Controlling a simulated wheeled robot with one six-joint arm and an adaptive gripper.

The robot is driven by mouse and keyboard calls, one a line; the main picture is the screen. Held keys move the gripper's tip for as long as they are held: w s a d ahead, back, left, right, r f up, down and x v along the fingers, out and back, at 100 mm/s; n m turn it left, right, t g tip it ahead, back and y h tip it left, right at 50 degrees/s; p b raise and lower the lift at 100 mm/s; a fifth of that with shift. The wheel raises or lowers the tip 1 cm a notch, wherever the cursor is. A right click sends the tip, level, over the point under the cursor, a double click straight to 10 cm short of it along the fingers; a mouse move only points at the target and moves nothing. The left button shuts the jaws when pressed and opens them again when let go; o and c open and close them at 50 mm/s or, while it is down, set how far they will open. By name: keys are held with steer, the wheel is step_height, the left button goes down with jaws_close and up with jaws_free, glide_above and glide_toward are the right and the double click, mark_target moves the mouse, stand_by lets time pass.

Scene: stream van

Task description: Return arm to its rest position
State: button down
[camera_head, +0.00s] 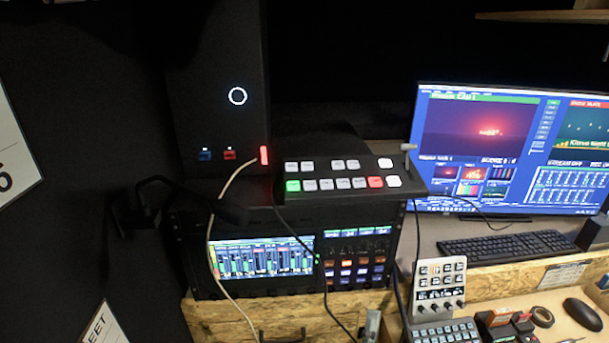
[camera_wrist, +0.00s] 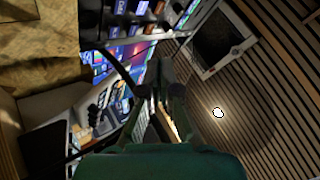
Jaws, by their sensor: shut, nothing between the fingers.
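My gripper (camera_wrist: 166,72) shows in the wrist view as two dark fingers close together, with nothing seen between them. The green body at the bottom of that view is part of my own arm. The wrist view is strongly tilted, with the equipment rack and screen to the left and a slatted wooden surface to the right. The gripper touches nothing that I can make out. I cannot pick out my gripper in the head view.
In the head view, a switcher panel (camera_head: 335,183) sits above an audio mixer (camera_head: 264,262) in a rack. A black tower (camera_head: 205,100) stands behind. A monitor (camera_head: 480,140) and keyboard (camera_head: 505,245) are at right. A pale cable (camera_head: 211,240) and dark cables hang in front.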

steer(key=s+f+n+g+y, duration=0.1)
steer(key=s+f+n+y, duration=0.25)
steer(key=s, duration=0.35)
steer(key=s+f+n+g+y, duration=0.1)
steer(key=s+f+n+y, duration=0.1)
steer(key=s+n, duration=0.45)
steer(key=s+f+n+g+y, duration=0.1)
steer(key=s+f+n+y, duration=0.2)
steer(key=s, duration=0.6)
steer(key=s+r+n+g, duration=0.1)
steer(key=s+n+g, duration=0.2)
steer(key=s, duration=0.5)
steer(key=s+r+n+g+y, duration=0.1)
steer(key=s+n+g, duration=0.2)
steer(key=s, duration=0.6)
steer(key=shift+r+n, duration=0.25)
steer(key=shift+n, duration=0.05)
